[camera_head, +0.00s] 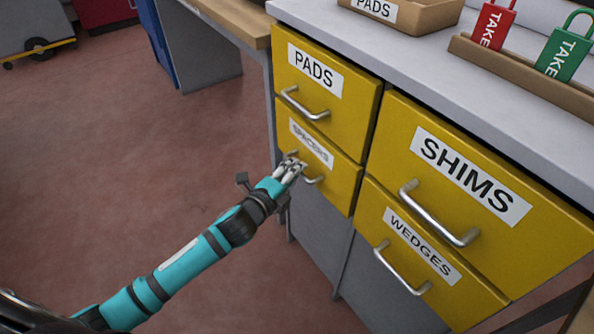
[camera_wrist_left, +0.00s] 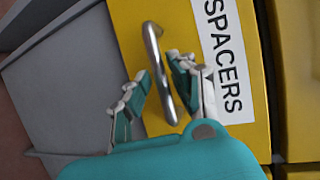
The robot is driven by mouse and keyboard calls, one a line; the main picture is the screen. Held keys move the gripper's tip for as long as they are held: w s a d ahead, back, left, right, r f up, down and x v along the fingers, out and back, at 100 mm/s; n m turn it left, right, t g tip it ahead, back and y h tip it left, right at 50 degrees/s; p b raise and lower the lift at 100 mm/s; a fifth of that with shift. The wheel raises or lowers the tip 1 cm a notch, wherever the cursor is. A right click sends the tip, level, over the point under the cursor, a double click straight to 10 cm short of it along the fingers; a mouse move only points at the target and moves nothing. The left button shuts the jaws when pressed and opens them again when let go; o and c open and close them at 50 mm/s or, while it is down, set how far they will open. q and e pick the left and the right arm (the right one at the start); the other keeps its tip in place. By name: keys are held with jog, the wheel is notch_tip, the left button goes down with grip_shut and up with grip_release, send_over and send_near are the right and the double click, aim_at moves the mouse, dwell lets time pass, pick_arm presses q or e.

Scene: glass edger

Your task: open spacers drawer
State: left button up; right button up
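The yellow spacers drawer (camera_head: 342,189) is in the left column of the cabinet, below the pads drawer, and looks shut. Its SPACERS label (camera_wrist_left: 225,55) shows clearly in the left wrist view. Its silver bar handle (camera_wrist_left: 157,50) runs between the two fingers of my left gripper (camera_wrist_left: 159,68). The fingers are apart, one on each side of the bar, with a clear gap on the left side. In the head view my left gripper (camera_head: 291,168) covers the middle of this handle. My right gripper is in neither view.
The pads drawer (camera_head: 345,112) sits directly above, the shims drawer (camera_head: 515,240) and wedges drawer (camera_head: 465,300) to the right. All look shut. A cardboard pads box (camera_head: 425,18) and red and green lockout tags stand on the grey top.

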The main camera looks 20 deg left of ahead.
pick_arm(q)
jog(key=shift+w+d+f, duration=0.1)
jog(key=shift+w+d, duration=0.1)
jog(key=shift+w, duration=0.45)
grip_shut()
